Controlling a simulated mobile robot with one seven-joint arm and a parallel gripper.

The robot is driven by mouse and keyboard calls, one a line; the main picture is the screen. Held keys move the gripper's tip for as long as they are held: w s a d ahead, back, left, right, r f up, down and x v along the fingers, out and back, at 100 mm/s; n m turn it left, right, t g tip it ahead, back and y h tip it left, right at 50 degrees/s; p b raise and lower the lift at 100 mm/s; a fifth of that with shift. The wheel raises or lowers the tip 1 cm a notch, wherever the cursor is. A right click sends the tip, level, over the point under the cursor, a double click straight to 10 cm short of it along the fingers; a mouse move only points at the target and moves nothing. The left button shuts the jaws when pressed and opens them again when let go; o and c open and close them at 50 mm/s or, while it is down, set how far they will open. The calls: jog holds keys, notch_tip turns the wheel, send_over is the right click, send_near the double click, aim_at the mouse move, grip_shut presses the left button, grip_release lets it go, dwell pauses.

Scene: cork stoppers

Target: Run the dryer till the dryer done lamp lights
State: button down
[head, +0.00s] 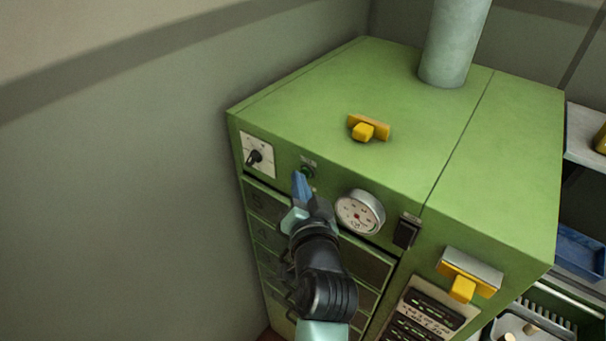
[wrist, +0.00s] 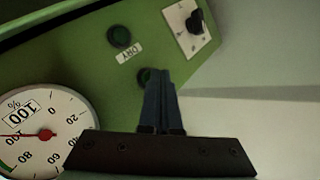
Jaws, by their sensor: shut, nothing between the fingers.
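The dryer (head: 330,130) is a green cabinet with controls along the top of its front. In the wrist view, a dark green round fitting (wrist: 119,36) sits beside a white DRY label (wrist: 129,52). A second green round fitting (wrist: 145,75) is partly hidden behind my fingertips. Neither glows; I cannot tell which is the lamp. My gripper (head: 300,178) is shut and empty, its blue fingertips at the panel by a green fitting (head: 308,172). It also shows in the wrist view (wrist: 158,78). Contact cannot be told.
A black knob (head: 255,157) on a white plate is left of the fingers. A round percent dial (head: 360,211) is to the right, also in the wrist view (wrist: 45,132). A yellow-handled piece (head: 368,128) lies on top near a pipe (head: 455,40). Drawers run below.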

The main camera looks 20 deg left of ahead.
jog(key=shift+s, duration=0.1)
jog(key=shift+s+a+p, duration=0.25)
jog(key=shift+s+p, duration=0.1)
jog(key=shift+s, duration=0.35)
jog(key=shift+s, duration=0.1)
jog(key=s, duration=0.1)
jog(key=s+a+p, duration=0.1)
jog(key=s, duration=0.1)
jog(key=s+p, duration=0.1)
jog(key=shift+s+a, duration=0.25)
jog(key=shift+a, duration=0.15)
dwell(0.7)
